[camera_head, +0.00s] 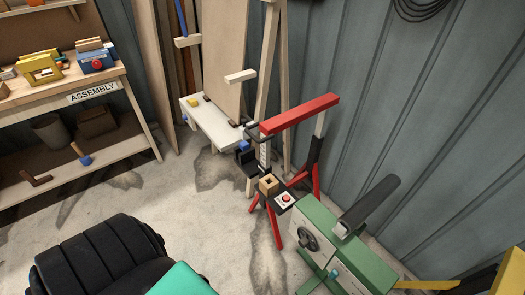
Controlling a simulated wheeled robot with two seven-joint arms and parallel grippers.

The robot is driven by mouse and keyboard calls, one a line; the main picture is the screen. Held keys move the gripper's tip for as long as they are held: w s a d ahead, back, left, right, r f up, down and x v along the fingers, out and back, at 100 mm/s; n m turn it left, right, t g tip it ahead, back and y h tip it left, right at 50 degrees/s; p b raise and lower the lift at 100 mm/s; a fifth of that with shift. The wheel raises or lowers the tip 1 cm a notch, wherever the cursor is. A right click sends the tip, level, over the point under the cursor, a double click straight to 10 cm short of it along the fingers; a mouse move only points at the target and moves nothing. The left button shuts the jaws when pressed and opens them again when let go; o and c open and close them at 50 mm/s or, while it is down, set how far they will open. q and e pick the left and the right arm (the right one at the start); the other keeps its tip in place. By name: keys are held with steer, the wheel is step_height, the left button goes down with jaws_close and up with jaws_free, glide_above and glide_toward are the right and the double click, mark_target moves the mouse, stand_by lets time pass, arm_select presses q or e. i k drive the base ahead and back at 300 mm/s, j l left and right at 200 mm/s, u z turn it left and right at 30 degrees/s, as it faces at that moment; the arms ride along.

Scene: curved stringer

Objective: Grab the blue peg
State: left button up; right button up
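No item is clearly a blue peg; several small blue things show. One small blue piece (244,146) is by the black clamp-like parts at the right end of the white bench (212,123). A blue block with a wooden stick (85,160) is on the lower shelf at the left. A thin blue bar (181,17) leans at the back. Neither of my grippers is in view.
The assembly table (112,86) stands at the left, with a yellow frame (40,68) on top. A red-topped stand (300,113) and a green machine (345,250) are at the right. Concrete floor is open between.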

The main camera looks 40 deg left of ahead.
mark_target(244, 146)
steer(key=u, duration=1.35)
steer(key=i+j, duration=0.6)
steer(key=j, duration=0.15)
